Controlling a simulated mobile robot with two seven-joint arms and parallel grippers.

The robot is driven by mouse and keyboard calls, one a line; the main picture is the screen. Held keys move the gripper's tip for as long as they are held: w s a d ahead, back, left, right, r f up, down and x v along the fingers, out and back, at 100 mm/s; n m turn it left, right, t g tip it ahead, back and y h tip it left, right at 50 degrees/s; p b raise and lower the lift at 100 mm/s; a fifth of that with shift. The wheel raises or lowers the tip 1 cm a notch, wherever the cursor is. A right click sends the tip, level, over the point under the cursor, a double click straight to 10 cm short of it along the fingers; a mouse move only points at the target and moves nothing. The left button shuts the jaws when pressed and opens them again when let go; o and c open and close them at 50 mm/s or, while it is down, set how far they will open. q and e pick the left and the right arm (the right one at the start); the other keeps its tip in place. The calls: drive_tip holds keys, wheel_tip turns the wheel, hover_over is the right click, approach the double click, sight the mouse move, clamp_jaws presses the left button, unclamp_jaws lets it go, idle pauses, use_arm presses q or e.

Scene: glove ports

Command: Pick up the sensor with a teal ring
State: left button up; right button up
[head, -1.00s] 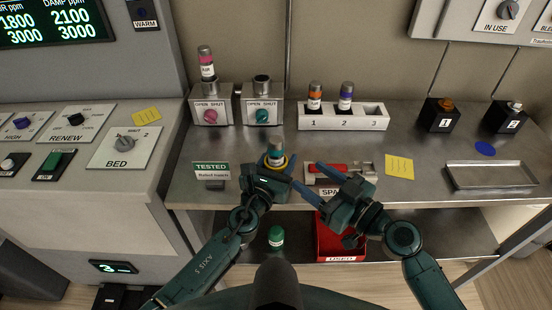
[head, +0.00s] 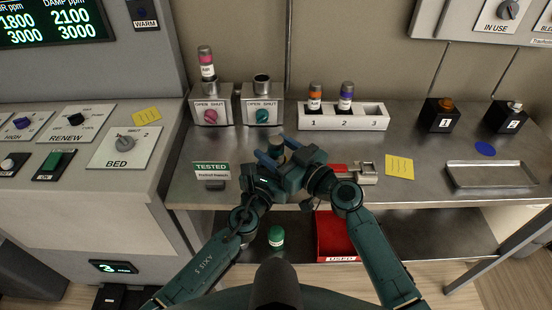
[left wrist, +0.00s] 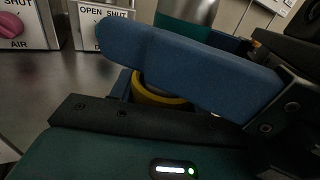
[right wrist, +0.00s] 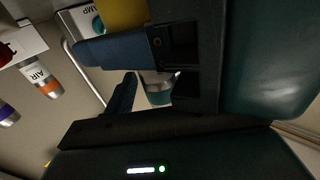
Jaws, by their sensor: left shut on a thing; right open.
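The sensor with a teal ring (head: 277,152) is upright, largely hidden by my grippers in the head view. Its teal band and silver end show in the left wrist view (left wrist: 187,25), above a yellow ring (left wrist: 158,97). My left gripper (head: 264,176) is shut on the sensor from below in the picture. My right gripper (head: 266,152) is open, with its blue fingers on either side of the sensor's upper part. In the right wrist view the sensor's silver and teal end (right wrist: 158,90) shows between the fingers. I cannot tell whether they touch it.
Behind stand two valve boxes, one with a pink knob (head: 210,116), one with a teal knob (head: 262,116). A white rack (head: 375,117) holds orange- and purple-banded sensors. A red bin (head: 337,235) and a green-topped item (head: 276,237) are on the lower shelf.

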drive_tip(key=shift+c, duration=0.4)
drive_tip(key=c, duration=1.1)
wheel_tip(320, 180, up, 10)
drive_tip(key=shift+r, duration=0.1)
use_arm(q)
drive_tip(key=o, duration=1.1)
drive_tip(key=shift+c, duration=0.2)
